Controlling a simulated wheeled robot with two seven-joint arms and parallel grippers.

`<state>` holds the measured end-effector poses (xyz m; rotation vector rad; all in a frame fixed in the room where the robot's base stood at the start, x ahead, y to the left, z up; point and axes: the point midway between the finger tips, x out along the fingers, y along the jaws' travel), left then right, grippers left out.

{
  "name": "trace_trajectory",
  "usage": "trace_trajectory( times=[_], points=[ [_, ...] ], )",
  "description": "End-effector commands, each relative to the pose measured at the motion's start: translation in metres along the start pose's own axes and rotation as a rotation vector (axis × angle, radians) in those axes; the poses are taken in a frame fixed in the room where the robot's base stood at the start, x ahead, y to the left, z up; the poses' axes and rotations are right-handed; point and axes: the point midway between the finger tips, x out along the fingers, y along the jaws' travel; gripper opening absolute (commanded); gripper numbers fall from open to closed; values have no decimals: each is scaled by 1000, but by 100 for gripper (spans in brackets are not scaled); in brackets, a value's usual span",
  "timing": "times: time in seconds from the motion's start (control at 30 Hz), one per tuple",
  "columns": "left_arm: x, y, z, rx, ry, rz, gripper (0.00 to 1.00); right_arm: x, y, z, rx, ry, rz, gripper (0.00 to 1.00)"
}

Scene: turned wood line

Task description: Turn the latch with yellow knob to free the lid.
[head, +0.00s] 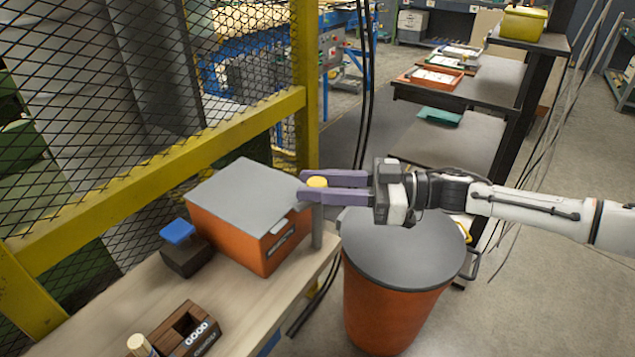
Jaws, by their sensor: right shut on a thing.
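An orange box with a flat grey lid (245,197) stands on the wooden bench against the fence. Its lid lies flat on the box (232,240). The yellow knob (317,182) of the latch shows at the lid's right corner, on top of a grey post (317,228). My right gripper (312,188) comes in from the right, with its two purple fingers on either side of the knob, shut on it. The fingers hide most of the latch, so how it lies on the lid cannot be told. My left gripper is not in view.
A dark block with a blue top (178,232) stands left of the box. A wooden tray marked GOOD (190,328) and a light wooden peg (138,345) are at the bench's front. An orange bin with a grey lid (395,300) stands right of the bench, below my right arm.

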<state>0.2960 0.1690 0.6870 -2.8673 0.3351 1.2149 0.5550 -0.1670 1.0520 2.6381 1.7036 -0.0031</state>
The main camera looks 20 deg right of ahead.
Motion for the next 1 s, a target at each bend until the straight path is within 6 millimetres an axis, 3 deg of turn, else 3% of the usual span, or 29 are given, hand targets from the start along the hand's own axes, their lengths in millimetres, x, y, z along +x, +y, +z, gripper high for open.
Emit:
trace_trajectory(
  times=[0.4,1.0],
  points=[
    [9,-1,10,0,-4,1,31,1,1,2,-1,1,-252,5],
    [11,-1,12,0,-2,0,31,1,0,0,0,3,-317,5]
  ],
)
